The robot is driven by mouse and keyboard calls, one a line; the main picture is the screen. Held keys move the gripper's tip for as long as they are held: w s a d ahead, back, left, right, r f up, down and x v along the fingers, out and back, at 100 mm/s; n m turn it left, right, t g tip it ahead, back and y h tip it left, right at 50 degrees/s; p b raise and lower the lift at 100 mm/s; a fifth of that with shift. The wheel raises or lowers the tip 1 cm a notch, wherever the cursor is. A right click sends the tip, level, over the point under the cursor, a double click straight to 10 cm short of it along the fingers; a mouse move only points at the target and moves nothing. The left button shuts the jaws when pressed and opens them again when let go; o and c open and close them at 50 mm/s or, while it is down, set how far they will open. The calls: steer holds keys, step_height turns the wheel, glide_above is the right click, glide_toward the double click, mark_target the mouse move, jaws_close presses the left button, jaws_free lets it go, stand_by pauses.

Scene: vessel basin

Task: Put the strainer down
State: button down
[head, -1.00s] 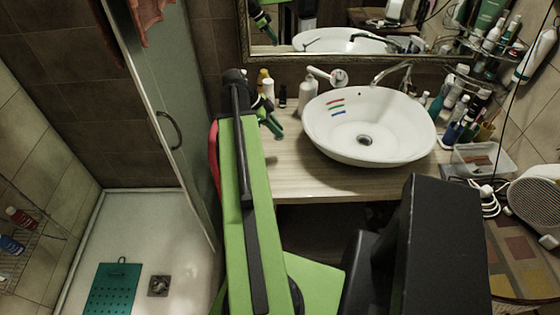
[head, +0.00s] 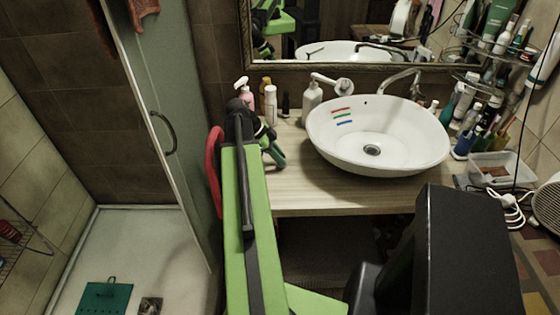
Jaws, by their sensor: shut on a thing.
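A red curved rim (head: 213,158), which looks like the edge of the strainer, shows just left of my raised green arm. Most of it is hidden behind the arm. My gripper (head: 270,147) is partly seen at the arm's far end, over the left part of the wooden counter (head: 315,194). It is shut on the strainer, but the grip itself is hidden. I cannot tell whether the strainer touches anything.
A white basin (head: 350,154) stands on the counter to the right. Several bottles, including a white pump bottle (head: 311,100), line the back under the mirror (head: 340,40). The shower door (head: 165,110) is close on the left. The counter's front middle is bare.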

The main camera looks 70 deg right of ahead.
steer(key=c, duration=1.3)
jaws_free()
steer(key=shift+r, duration=0.3)
steer(key=p+v, duration=1)
steer(key=v, duration=0.1)
steer(key=shift+w+r, duration=0.2)
steer(key=shift+r, duration=0.05)
steer(key=shift+a, duration=0.1)
